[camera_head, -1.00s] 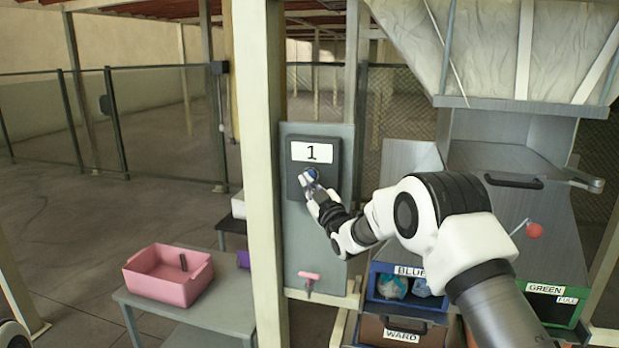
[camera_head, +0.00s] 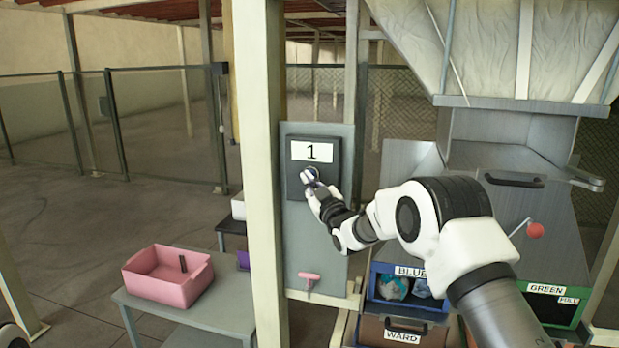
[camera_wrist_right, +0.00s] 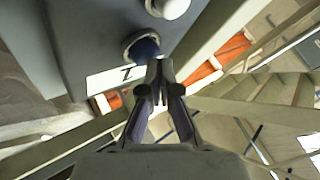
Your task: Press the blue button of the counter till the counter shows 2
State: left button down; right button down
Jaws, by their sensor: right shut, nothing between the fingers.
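The counter (camera_head: 295,172) is a dark box on a grey panel beside a cream post, and its white display (camera_head: 312,152) reads 1. The blue button (camera_wrist_right: 147,46) shows in the wrist view as a round blue knob in a pale ring, partly hidden behind my fingertips. My right gripper (camera_head: 309,177) is at the counter's face just below the display, shut and empty. In the wrist view its fingertips (camera_wrist_right: 158,66) are right at the blue button; I cannot tell whether they touch it. My left gripper is out of view.
A white button (camera_wrist_right: 174,6) sits close to the blue one. A pink handle (camera_head: 309,277) sticks out low on the panel. A pink bin (camera_head: 165,287) stands on a table at left. Blue and green labelled bins are at right, near my right arm.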

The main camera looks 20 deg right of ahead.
jog(key=shift+w+d, duration=0.15)
jog(key=shift+w, duration=0.1)
jog(key=shift+s, duration=0.15)
dwell(0.5)
jog(key=shift+s+a+b, duration=0.5)
jog(key=shift+s+b, duration=0.05)
jog(key=shift+s, duration=0.05)
jog(key=shift+f, duration=0.1)
jog(key=s+a, duration=0.1)
jog(key=s+b, duration=0.1)
jog(key=s+a+b, duration=0.1)
jog(key=s, duration=0.1)
jog(key=shift+a, duration=0.35)
